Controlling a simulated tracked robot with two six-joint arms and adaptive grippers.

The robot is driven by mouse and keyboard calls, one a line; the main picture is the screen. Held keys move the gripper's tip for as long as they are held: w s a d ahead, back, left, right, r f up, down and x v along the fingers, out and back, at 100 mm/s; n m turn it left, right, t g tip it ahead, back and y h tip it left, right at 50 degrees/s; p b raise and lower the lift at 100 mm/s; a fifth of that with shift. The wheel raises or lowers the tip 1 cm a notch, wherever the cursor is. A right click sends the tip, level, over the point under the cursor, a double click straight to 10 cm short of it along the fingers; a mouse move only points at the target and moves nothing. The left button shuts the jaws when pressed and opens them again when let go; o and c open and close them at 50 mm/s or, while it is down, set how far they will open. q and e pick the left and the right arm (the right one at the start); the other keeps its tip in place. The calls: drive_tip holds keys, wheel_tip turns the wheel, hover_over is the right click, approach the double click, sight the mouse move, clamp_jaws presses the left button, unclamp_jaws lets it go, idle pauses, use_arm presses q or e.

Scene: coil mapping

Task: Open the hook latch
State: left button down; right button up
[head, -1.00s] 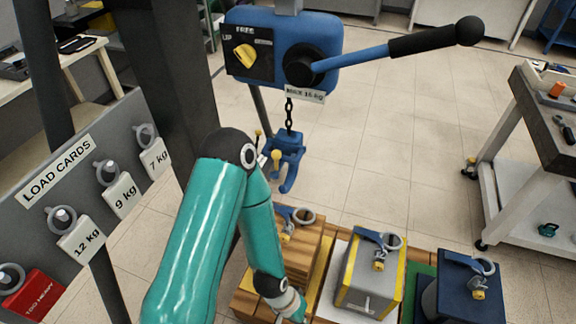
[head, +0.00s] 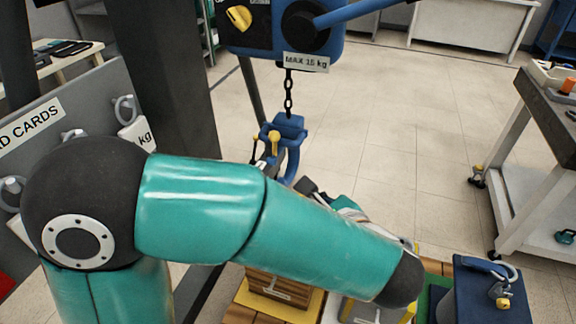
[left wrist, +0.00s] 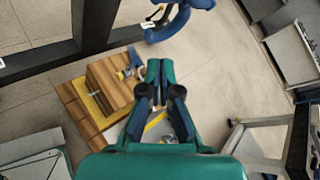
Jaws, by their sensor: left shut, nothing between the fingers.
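The blue hook (head: 290,163) hangs from a chain under the hoist in the head view. A yellow knob (head: 274,142) sits on a lever at its left side. In the head view my left arm covers most of the gripper; dark finger parts (head: 306,187) show just right of and below the hook. Whether the latch is open is too small to tell.
The blue hoist (head: 334,40) carries a "MAX 15 kg" label (head: 306,62). Below stand a wooden crate (left wrist: 108,84) and a dark blue block (head: 482,292) with a ring. The load card board (head: 40,150) is at left, a workbench (head: 525,150) at right.

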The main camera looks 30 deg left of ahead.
use_arm(q)
drive_tip(key=w+a+r+t+y+p, duration=0.1)
drive_tip(key=w+a+r, duration=0.1)
drive_tip(key=w+a, duration=0.5)
drive_tip(key=shift+a, duration=2)
drive_tip(key=shift+r, duration=0.2)
